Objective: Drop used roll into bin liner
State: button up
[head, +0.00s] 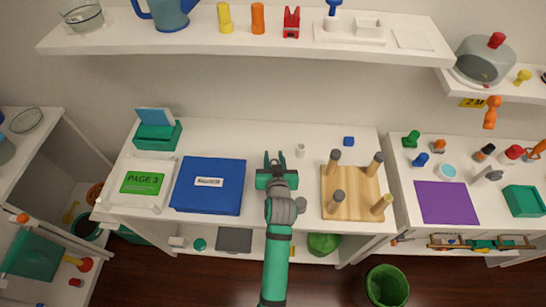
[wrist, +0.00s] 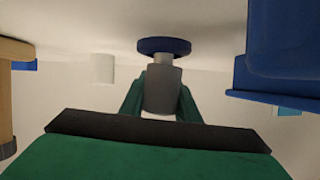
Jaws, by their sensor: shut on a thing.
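My gripper (head: 274,160) is over the desk (head: 315,140), between the blue box and the wooden peg board. In the wrist view its green fingers (wrist: 161,100) are shut on a grey cylinder (wrist: 163,88), with a pale end towards me and a narrow neck and blue disc (wrist: 164,46) beyond. I cannot tell whether this is the used roll, or whether the disc touches the desk. A small white cylinder (head: 300,150) stands apart on the desk; it also shows in the wrist view (wrist: 102,68). A green bin (head: 387,287) stands on the floor, its inside partly visible.
The blue box (head: 208,186) lies left of my gripper, the peg board (head: 350,192) with upright pegs right. A green bag-like thing (head: 323,243) is on the low shelf. A loaded shelf (head: 250,46) runs above the desk. Floor around the bin is clear.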

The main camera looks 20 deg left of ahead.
jog(key=shift+s+f, duration=0.15)
jog(key=shift+f, duration=0.3)
jog(key=o, duration=1.2)
jog(key=v, duration=1)
jog(key=shift+d+r, duration=0.1)
jog(key=shift+d, duration=0.05)
jog(key=shift+s+r, duration=0.15)
jog(key=shift+s, duration=0.15)
